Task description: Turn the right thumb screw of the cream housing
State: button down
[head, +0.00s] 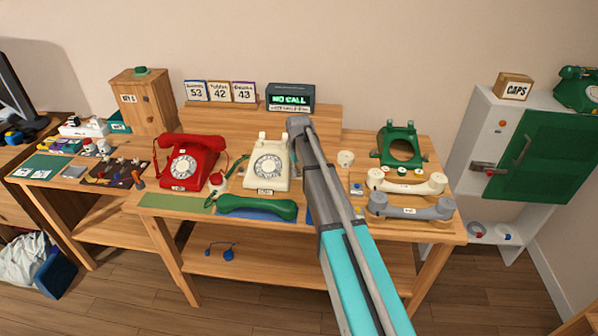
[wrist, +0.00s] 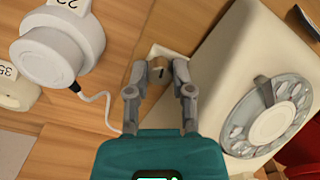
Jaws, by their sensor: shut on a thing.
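The cream housing (head: 268,167) is a dial phone body standing on the table, between the red phone and my arm. In the wrist view the cream housing (wrist: 262,70) fills the right side, with its grey dial (wrist: 268,115) facing up. My gripper (wrist: 159,68) is at the housing's side, with its fingers on either side of a small brass thumb screw (wrist: 158,73). The fingers are shut on the screw, which has a dark slot mark on its face. In the head view my arm hides the screw and the fingertips.
A red phone (head: 190,160) stands left of the cream one. A green handset (head: 257,206) lies in front. A white round part (wrist: 58,45) with a cable lies beside my gripper. Cream (head: 406,182) and grey (head: 411,206) handsets and a green housing (head: 398,146) are at the right.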

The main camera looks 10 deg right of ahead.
aim_at(299, 172)
jog(key=shift+m, duration=1.1)
jog(key=c, duration=0.8)
grip_release()
jog(key=shift+o, duration=0.2)
jog(key=shift+n, duration=0.5)
jog(key=n, duration=0.6)
notch_tip(299, 172, up, 14)
jog(key=p, duration=1.4)
